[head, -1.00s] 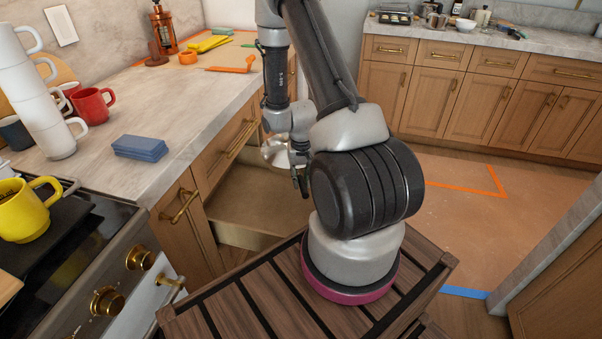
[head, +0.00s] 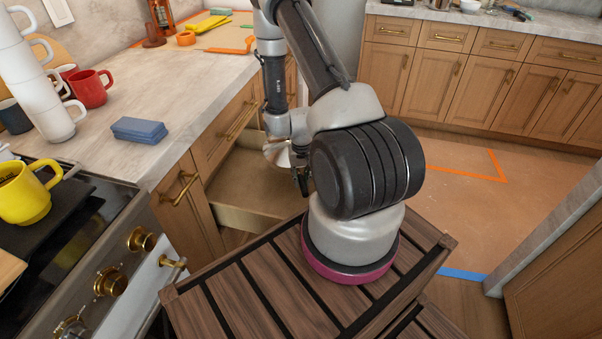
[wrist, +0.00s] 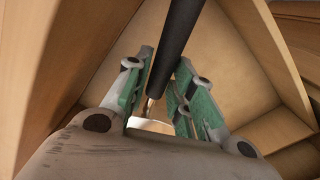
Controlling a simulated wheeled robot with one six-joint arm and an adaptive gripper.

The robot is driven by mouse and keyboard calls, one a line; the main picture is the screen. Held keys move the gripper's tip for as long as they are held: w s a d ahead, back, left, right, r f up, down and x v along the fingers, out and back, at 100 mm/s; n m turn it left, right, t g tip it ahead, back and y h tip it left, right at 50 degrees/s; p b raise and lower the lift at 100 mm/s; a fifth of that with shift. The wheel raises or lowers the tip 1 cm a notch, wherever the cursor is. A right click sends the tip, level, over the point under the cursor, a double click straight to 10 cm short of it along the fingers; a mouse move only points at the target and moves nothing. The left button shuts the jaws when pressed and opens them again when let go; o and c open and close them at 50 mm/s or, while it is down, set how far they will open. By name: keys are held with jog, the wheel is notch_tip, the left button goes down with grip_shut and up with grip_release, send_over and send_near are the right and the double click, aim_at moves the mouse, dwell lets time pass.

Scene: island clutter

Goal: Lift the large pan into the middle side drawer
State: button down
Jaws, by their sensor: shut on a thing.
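The large pan (head: 277,154) shows in the head view as a small pale metal part, mostly hidden behind my arm. Its dark handle (wrist: 178,42) runs between the green-padded fingers of my gripper (wrist: 162,100) in the wrist view. My gripper (head: 302,180) is shut on this handle. A pale bit of the pan shows below the fingers in the wrist view. The middle side drawer (head: 243,192) stands open, with a bare wooden floor, and the pan and gripper are over its far right part. I cannot tell whether the pan touches the drawer.
The drawer's wooden walls (wrist: 45,75) rise close around my gripper in the wrist view. The counter (head: 170,95) above holds a blue sponge stack (head: 139,130), a red mug (head: 91,88) and stacked white mugs (head: 45,105). The stove (head: 85,240) is at left.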

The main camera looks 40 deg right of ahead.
jog(key=shift+f, duration=6.3)
jog(key=c, duration=1.1)
grip_release()
jog(key=shift+c, duration=0.2)
jog(key=shift+s, duration=0.1)
notch_tip(320, 180, up, 12)
jog(key=shift+a, duration=0.1)
